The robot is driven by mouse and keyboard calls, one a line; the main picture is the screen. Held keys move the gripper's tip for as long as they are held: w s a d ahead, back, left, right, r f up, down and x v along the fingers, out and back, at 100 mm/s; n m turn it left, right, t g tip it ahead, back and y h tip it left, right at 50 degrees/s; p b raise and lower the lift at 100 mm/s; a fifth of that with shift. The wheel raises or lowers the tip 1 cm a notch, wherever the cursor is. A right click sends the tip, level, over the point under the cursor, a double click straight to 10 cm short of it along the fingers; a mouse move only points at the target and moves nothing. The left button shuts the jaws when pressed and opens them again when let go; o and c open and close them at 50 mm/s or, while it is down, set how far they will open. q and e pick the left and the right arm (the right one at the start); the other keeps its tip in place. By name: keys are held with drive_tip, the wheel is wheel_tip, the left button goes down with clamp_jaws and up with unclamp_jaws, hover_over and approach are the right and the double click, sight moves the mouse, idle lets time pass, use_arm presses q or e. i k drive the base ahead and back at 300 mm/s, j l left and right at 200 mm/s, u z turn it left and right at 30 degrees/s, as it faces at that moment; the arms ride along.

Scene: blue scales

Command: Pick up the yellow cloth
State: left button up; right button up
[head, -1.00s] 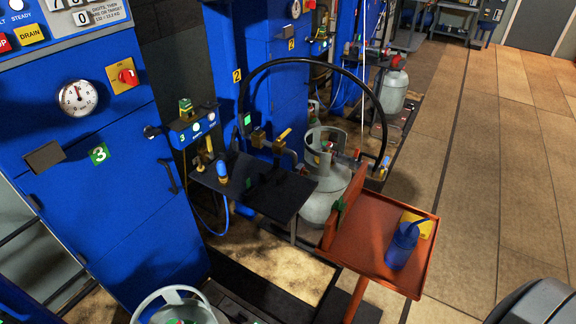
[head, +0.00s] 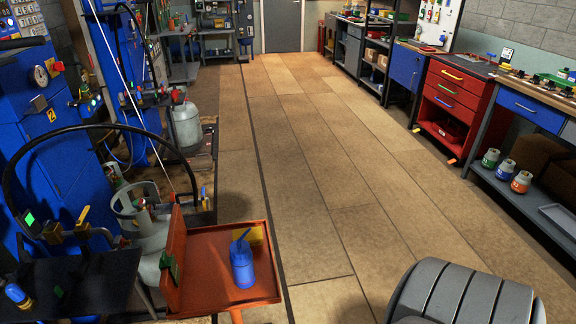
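The yellow cloth (head: 255,236) lies on the orange tray (head: 206,284), near its far right corner. A blue bottle-like container (head: 242,264) with a spout stands on the tray in front of the cloth and hides part of it. Neither of my grippers shows in the head view, so I cannot see their state or where they are relative to the cloth.
Blue scale cabinets (head: 62,148), a black hose loop and grey gas cylinders (head: 187,127) crowd the left. A red drawer cabinet (head: 456,92) and benches line the right wall. The tiled floor (head: 330,180) between is clear.

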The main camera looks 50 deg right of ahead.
sight(254, 236)
drive_tip(key=z, duration=1.2)
drive_tip(key=u, duration=0.55)
drive_tip(key=l+u, duration=0.15)
drive_tip(key=u, duration=0.3)
drive_tip(key=l+u, duration=0.2)
drive_tip(key=u, duration=0.2)
drive_tip(key=l+u, duration=0.2)
drive_tip(key=u, duration=0.25)
drive_tip(key=l+u, duration=0.15)
drive_tip(key=u, duration=0.3)
drive_tip(key=k+l+u, duration=0.4)
drive_tip(key=l, duration=0.45)
drive_tip(key=k+l+u, duration=0.35)
drive_tip(key=k+l, duration=0.25)
drive_tip(key=k+l+u, duration=0.4)
drive_tip(key=k+l, duration=0.5)
drive_tip(key=k, duration=0.15)
drive_tip(key=i, duration=0.45)
